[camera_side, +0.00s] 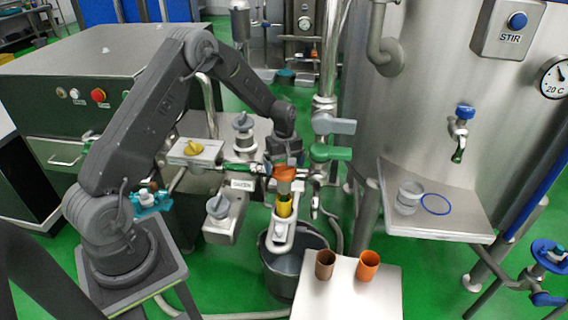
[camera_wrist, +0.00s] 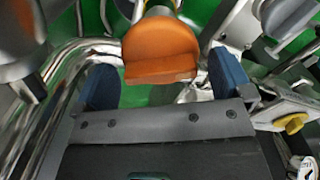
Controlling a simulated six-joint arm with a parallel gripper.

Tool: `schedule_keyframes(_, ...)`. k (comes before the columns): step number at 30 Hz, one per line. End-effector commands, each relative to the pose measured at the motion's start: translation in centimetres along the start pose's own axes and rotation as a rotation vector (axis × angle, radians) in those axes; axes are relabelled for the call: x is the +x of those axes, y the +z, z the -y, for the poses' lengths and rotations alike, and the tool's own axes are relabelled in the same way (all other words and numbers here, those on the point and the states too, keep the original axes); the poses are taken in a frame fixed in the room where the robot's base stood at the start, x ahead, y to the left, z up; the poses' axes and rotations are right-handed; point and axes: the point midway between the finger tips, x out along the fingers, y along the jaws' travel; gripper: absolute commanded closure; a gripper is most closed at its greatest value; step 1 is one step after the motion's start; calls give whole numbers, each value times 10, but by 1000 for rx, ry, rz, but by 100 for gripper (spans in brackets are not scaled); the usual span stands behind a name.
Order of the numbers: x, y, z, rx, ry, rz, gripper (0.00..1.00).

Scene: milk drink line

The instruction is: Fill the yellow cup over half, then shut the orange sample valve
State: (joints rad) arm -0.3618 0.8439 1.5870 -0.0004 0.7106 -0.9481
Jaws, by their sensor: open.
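The yellow cup (camera_side: 284,207) stands upright in a pale holder below the sample valve in the side view. I cannot make out how full it is. The orange sample valve handle (camera_side: 288,173) is just above the cup, under my gripper (camera_side: 284,155). In the wrist view the orange handle (camera_wrist: 160,48) lies between the two blue fingers of my gripper (camera_wrist: 163,76). The fingers are open, with a gap on both sides of the handle. The yellow cup does not show in the wrist view.
A brown cup (camera_side: 325,264) and an orange cup (camera_side: 368,266) stand on a white table (camera_side: 345,298) in front. A grey bucket (camera_side: 280,270) is below the holder. Green-handled (camera_side: 331,153) and grey-handled (camera_side: 334,124) valves are close right of my gripper. A clear cup (camera_side: 408,197) sits on the tank shelf.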

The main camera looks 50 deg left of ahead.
Motion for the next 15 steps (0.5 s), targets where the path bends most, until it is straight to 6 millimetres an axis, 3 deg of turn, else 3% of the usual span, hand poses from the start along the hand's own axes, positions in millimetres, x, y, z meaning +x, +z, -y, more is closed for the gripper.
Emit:
schedule_keyframes(5, 0, 0, 0, 0, 0, 0, 4)
schedule_keyframes(15, -1, 0, 0, 0, 0, 0, 37)
